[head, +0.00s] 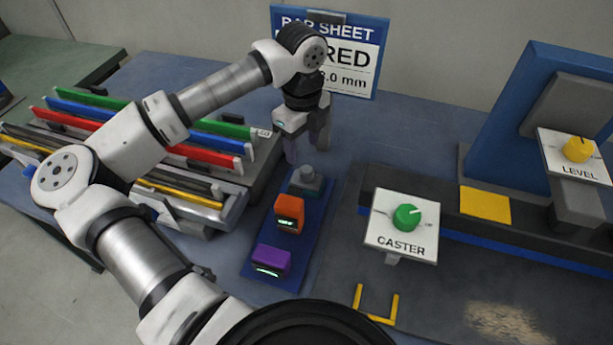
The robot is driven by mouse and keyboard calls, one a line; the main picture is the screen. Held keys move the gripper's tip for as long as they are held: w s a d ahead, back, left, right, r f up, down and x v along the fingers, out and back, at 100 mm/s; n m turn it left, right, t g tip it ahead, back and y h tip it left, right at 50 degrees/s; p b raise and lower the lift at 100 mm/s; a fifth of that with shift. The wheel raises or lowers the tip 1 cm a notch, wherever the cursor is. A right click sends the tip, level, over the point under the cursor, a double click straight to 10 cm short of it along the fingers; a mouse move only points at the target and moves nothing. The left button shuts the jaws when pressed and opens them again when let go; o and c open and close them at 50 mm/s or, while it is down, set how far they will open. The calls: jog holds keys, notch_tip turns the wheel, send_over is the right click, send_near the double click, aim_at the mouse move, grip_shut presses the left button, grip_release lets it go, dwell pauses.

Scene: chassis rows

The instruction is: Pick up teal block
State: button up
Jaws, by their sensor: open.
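An orange block (288,213) stands at the middle of the mat, nearer to the camera. A purple block (271,260) lies nearer still. Both have a small lit green strip.
A rack (262,160) with coloured bars stands on the left. A CASTER panel (402,226) with a green knob and a LEVEL panel (574,157) with a yellow knob stand on the right. A bar sheet sign (358,50) stands behind my gripper.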

aim_at(306, 169)
jog(key=shift+s+d+f+p, duration=0.15)
jog(key=shift+f+p, duration=0.5)
jog(key=shift+f, duration=1.15)
jog(key=shift+s+d+f+p, duration=0.2)
jog(key=shift+f+p, duration=0.45)
jog(key=shift+f, duration=1.15)
jog(key=shift+w, duration=0.15)
grip_shut()
